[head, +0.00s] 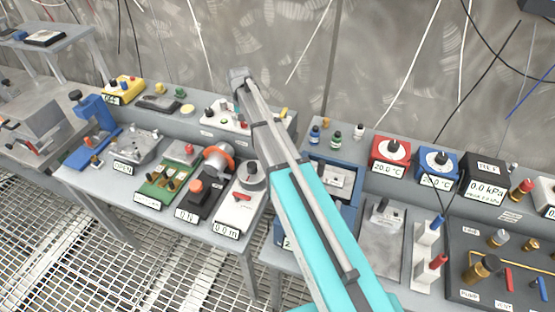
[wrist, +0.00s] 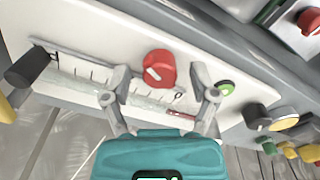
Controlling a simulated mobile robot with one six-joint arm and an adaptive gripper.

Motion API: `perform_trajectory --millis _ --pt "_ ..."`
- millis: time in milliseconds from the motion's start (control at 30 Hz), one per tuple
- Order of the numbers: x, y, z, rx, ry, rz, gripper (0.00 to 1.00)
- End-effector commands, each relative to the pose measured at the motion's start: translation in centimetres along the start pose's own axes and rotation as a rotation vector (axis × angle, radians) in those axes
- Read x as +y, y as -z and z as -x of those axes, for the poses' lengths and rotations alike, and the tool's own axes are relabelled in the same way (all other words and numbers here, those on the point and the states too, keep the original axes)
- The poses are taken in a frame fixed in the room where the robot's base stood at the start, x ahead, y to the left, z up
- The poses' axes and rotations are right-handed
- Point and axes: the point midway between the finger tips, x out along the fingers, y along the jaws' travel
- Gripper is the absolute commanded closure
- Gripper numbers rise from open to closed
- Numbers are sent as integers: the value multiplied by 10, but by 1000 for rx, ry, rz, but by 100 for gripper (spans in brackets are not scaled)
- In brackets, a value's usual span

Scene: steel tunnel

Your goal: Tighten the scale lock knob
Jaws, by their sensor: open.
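The red knob (wrist: 158,69), with a pale mark on its face, sits on a white panel (wrist: 95,35) in the wrist view; it appears to be the scale lock knob. A ruled scale (wrist: 85,70) with dark tick marks runs along the panel beside it. My gripper (wrist: 159,82) is open, with one fingertip on each side of the red knob and visible gaps between. I cannot tell how deep the fingertips are. In the head view my arm reaches over the back shelf, and the gripper and the red knob are not clearly seen.
A black knob (wrist: 30,65) stands left on the panel, and a green button (wrist: 226,88) is close to my right finger. A black-and-yellow knob (wrist: 283,118) is further right. The head view shows benches crowded with devices, including a red dial box (head: 391,153).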

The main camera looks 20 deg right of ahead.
Motion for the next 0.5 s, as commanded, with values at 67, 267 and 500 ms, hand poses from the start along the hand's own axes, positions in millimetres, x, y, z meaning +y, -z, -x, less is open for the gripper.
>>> perform_trajectory --millis 67,267,500 --pt "0 0 0 0 0 51 24" --pt "0 0 0 0 0 185 24" --pt "0 0 0 0 0 345 24"
